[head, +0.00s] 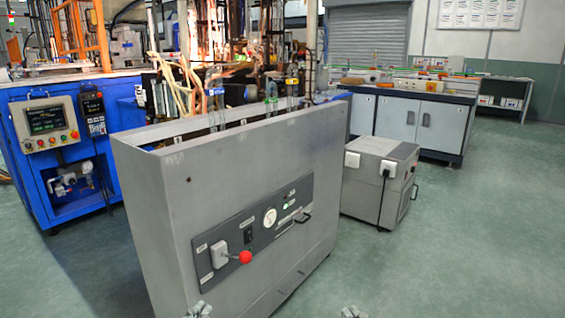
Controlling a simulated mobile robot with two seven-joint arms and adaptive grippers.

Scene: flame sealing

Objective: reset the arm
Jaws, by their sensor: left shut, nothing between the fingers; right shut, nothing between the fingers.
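My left gripper (198,310) shows only as fingertips at the bottom edge, in front of the lower part of a grey machine cabinet (240,180). It is shut and empty. My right gripper (352,312) shows as fingertips at the bottom edge, further right, over the green floor. It is also shut and empty. Both arms are otherwise out of the picture. The cabinet's front carries a dark control panel (285,225) with a round gauge and a lever with a red knob (245,257).
A smaller grey box unit (372,185) stands on the floor right of the cabinet. A blue machine (70,145) with a screen is at the left. A workbench (420,120) stands at the back right. The green floor (480,240) at the right is clear.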

